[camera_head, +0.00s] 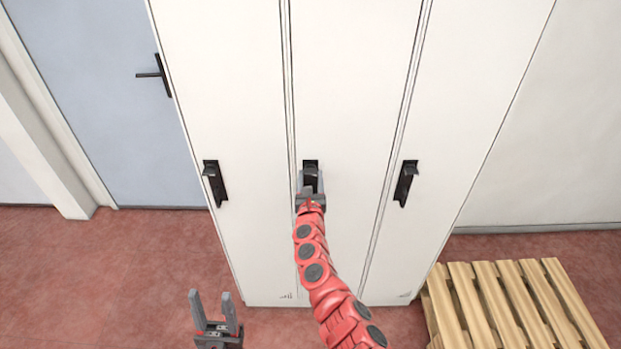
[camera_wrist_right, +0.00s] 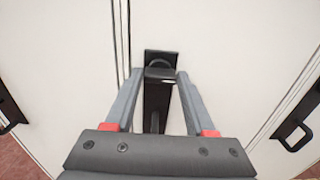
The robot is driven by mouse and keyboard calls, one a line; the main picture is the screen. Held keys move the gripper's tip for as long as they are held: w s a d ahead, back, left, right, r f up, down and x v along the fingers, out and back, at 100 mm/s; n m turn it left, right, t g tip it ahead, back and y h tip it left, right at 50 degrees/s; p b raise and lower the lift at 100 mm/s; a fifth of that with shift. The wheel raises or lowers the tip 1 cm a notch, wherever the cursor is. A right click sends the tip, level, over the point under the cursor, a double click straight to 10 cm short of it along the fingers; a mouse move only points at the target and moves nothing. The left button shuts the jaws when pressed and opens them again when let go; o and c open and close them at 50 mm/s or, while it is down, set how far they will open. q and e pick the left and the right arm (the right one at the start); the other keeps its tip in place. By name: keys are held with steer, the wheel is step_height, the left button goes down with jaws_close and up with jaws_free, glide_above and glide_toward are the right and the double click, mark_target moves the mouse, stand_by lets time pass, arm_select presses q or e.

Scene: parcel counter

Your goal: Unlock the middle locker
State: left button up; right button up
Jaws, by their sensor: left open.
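The middle locker (camera_head: 345,70) is a tall white door, closed, with a black handle (camera_head: 311,166) on a dark plate near its left edge. The same handle shows in the right wrist view (camera_wrist_right: 158,98). My right gripper (camera_head: 311,182) is at this handle. In the wrist view its grey fingers (camera_wrist_right: 162,78) lie on either side of the handle, very close to it. I cannot tell whether they press on it. The gripper hides the handle's lower part in the head view. My left gripper (camera_head: 211,298) is open and empty, low in front of the lockers.
The left locker's black handle (camera_head: 215,184) and the right locker's black handle (camera_head: 405,184) flank the middle one. A wooden pallet (camera_head: 515,300) lies on the red floor at lower right. A blue door (camera_head: 95,90) with a dark lever stands at left.

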jaws_close()
steer(key=shift+m, duration=0.4)
steer(key=shift+f+m+b, duration=0.1)
steer(key=shift+m+b, duration=5.4)
steer(key=shift+m, duration=3.1)
